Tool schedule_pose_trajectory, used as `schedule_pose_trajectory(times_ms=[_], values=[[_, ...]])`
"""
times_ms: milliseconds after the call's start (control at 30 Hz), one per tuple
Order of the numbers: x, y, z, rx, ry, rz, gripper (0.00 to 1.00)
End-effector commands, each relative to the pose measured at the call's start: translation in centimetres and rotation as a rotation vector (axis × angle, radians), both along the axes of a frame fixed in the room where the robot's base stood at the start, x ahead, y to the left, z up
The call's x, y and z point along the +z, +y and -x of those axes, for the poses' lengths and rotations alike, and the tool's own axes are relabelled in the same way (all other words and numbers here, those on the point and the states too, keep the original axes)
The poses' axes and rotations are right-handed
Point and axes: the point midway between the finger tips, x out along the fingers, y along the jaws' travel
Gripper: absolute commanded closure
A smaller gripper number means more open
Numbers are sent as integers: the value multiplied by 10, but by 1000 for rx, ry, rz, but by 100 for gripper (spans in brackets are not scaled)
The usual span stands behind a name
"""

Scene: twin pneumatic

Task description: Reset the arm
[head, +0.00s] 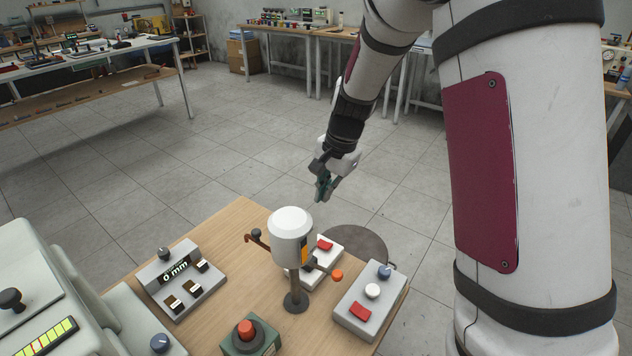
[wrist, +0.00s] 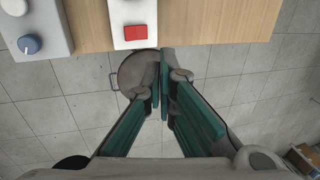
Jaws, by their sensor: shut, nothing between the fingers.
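My gripper (head: 323,190) hangs pointing down beyond the far edge of the wooden table, over the floor. In the wrist view my gripper (wrist: 161,88) has its green-padded fingers drawn together at the tips, with nothing between them. My arm reaches down to it from the upper right in the head view. The gripper touches nothing that I can see.
On the wooden table (head: 222,232) stand a white cylinder on a post (head: 292,235), a "0 mm" display box (head: 178,280), a red-button box (head: 248,338) and a grey box with knobs (head: 368,300). A round stool (head: 362,243) stands below the far edge.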

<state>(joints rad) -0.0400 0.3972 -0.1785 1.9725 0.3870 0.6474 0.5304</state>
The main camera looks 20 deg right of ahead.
Motion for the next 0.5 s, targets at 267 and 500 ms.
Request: schedule_pose_trajectory(times_ms=[267,500], values=[[20,4,12,45,-20,3,100],[90,16,74,253,-90,39,100]])
